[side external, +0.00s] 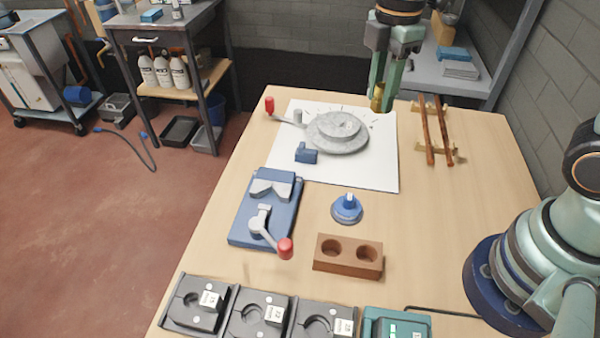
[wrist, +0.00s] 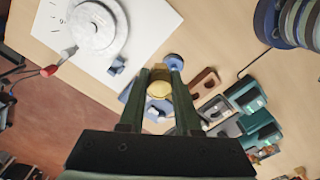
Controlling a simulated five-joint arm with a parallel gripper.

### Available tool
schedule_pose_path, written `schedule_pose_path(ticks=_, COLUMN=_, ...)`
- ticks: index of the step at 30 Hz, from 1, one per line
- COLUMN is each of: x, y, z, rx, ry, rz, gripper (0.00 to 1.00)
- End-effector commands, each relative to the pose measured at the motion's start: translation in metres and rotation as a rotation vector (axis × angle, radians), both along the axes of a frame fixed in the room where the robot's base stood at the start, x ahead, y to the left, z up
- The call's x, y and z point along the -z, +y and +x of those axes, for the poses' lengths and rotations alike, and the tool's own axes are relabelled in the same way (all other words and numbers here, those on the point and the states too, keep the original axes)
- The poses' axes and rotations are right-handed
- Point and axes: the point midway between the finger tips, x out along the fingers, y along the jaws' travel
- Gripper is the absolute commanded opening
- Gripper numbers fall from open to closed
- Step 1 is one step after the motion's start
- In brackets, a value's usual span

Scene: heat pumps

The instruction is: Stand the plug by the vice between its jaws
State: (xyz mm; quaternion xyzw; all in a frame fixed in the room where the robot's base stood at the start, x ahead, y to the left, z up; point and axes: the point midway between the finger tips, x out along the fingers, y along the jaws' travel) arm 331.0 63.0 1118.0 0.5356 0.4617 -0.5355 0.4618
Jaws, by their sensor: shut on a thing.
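The plug (side external: 377,97) is a small brass-coloured piece between the fingers of my gripper (side external: 384,102), near the far edge of the table. In the wrist view, my gripper (wrist: 160,78) is shut on the plug (wrist: 160,89); the fingers hide part of its sides. The vice (side external: 241,226) has a blue base, two grey V-notched jaws and a lever with a red knob. It is at the left of the table, nearer the camera than my gripper. No plug shows between its jaws. In the wrist view, the vice is partly hidden behind my gripper and the plug.
A grey round turntable (side external: 325,143) with a red-knobbed handle stands on a white sheet (side external: 370,176). A blue block (side external: 306,153), blue domed piece (side external: 347,209), brown two-hole block (side external: 347,266) and black trays (side external: 258,318) stand nearer the camera. Copper pipes (side external: 444,130) lie at the far right.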

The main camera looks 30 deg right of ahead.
Motion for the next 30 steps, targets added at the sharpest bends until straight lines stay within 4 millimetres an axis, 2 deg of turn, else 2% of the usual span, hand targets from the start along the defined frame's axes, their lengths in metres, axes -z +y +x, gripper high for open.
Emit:
schedule_pose_path(ticks=13, x=-0.006, y=0.000, z=0.000, rx=-0.001, ry=0.000, rz=0.000, gripper=0.00)
schedule_pose_path(ticks=17, x=-0.007, y=0.010, z=0.007, rx=-0.033, ry=0.001, rz=0.000, gripper=0.00)
schedule_pose_path(ticks=20, x=-0.010, y=0.030, z=0.020, rx=-0.095, ry=0.000, rz=0.000, gripper=0.00)
schedule_pose_path(ticks=24, x=-0.014, y=0.075, z=0.041, rx=-0.224, ry=0.001, rz=0.000, gripper=0.00)
schedule_pose_path(ticks=30, x=-0.014, y=0.142, z=0.059, rx=-0.399, ry=0.002, rz=-0.001, gripper=0.00)
